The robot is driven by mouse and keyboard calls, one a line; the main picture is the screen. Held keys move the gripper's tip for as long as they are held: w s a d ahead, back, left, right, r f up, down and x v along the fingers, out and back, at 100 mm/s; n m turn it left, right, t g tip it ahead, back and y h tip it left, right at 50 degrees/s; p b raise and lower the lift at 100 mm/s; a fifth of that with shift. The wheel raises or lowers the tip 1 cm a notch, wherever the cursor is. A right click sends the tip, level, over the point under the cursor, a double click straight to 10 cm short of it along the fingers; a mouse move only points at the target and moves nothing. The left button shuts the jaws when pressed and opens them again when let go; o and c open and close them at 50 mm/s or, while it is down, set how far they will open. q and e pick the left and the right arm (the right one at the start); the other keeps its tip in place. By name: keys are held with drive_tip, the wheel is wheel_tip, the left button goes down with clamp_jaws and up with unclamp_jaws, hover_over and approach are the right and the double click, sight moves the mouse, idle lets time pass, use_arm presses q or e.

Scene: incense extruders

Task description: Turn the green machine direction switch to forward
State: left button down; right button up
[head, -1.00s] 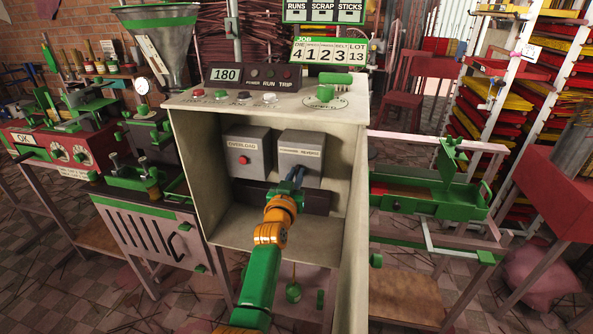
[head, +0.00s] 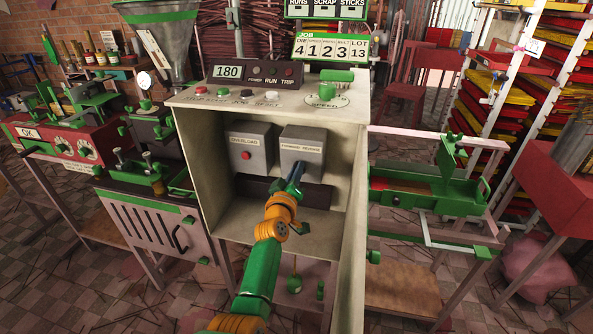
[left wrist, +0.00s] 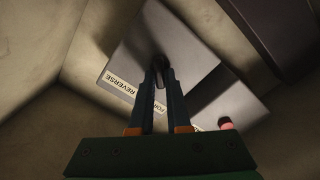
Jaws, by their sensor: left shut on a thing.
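The direction switch box (head: 302,145) is a grey box with a forward/reverse label, inside the open cabinet (head: 343,190) of the machine. In the left wrist view the box (left wrist: 185,45) looks tilted, with its label (left wrist: 121,83) partly covered by my fingers. The small dark switch knob (left wrist: 159,62) shows between the fingertips. My left gripper (head: 296,172) reaches into the cabinet from the front and is shut on the knob; it also shows in the left wrist view (left wrist: 161,72). In the head view the gripper hides the knob. My right gripper is not in view.
A grey overload box (head: 251,138) with a red button (head: 246,156) stands just left of the switch box. The cabinet walls and its lower shelf enclose my gripper. A control panel with a 180 display (head: 228,72) sits above. A green-topped bench (head: 430,195) stands at right.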

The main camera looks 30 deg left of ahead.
use_arm(q)
drive_tip(key=shift+n, duration=0.3)
drive_tip(key=c, duration=0.9)
unclamp_jaws()
drive_tip(key=shift+s, duration=0.1)
drive_tip(key=p+v, duration=0.2)
drive_tip(key=v, duration=0.5)
drive_tip(key=shift+f, duration=0.15)
